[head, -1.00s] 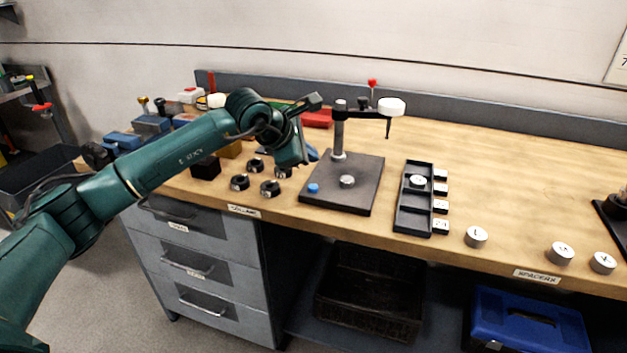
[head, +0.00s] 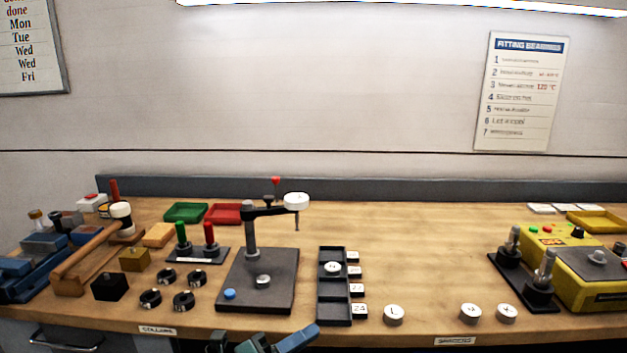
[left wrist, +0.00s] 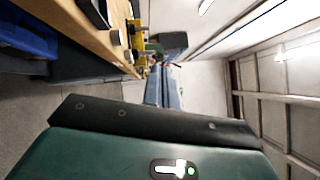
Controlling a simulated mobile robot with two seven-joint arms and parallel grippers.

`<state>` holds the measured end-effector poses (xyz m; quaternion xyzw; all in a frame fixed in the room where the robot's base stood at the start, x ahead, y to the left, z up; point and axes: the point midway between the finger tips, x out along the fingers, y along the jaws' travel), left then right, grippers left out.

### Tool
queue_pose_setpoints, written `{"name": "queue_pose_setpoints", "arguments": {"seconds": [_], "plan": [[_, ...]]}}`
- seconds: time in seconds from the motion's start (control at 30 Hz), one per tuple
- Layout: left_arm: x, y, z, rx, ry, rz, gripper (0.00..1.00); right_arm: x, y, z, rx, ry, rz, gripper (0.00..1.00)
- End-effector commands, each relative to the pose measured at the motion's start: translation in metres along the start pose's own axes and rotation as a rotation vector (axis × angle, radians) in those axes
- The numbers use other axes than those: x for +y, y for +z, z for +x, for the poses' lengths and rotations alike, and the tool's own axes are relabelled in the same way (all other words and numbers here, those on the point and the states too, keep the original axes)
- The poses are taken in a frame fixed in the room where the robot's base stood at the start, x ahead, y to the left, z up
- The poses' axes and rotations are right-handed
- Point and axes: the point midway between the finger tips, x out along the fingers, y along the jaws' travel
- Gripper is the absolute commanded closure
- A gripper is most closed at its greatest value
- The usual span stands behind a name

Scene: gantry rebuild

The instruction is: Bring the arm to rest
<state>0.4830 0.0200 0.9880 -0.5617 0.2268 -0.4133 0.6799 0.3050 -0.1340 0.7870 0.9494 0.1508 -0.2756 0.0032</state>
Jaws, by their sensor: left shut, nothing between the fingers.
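My left gripper (head: 303,336) shows at the bottom edge of the head view, in front of the bench. Its blue-grey fingers are together with nothing between them, and most of the arm is below the picture. In the left wrist view, the shut fingers (left wrist: 164,88) point away from the camera, with the bench edge to their left. My right gripper is in neither view.
The wooden bench (head: 420,270) carries a dark press stand (head: 262,285), a black slotted tray (head: 334,310), several dark collars (head: 184,301) and white spacers (head: 393,314). A yellow control box (head: 590,275) stands at right. The bench middle behind the spacers is clear.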

Motion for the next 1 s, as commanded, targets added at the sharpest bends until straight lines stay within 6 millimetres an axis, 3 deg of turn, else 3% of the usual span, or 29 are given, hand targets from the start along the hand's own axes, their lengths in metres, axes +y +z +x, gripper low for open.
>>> {"name": "queue_pose_setpoints", "arguments": {"seconds": [0.1,0.27,0.4,0.5,0.7,1.0], "plan": [[0.019,-0.003,-0.035,-0.253,-0.003,-0.461,1.0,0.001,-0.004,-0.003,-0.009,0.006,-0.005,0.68],[0.069,-0.021,-0.103,-0.605,0.046,-1.044,1.0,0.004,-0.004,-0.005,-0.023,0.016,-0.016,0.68],[0.108,-0.061,-0.168,-0.883,0.11,-1.469,1.0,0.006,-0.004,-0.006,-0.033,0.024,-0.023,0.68],[0.124,-0.09,-0.202,-1.028,0.148,-1.678,1.0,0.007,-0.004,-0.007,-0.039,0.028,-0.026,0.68],[0.134,-0.119,-0.231,-1.149,0.181,-1.855,1.0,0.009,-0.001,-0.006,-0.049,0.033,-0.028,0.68],[0.134,-0.12,-0.231,-1.152,0.183,-1.861,1.0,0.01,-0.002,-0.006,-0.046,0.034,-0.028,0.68]]}}
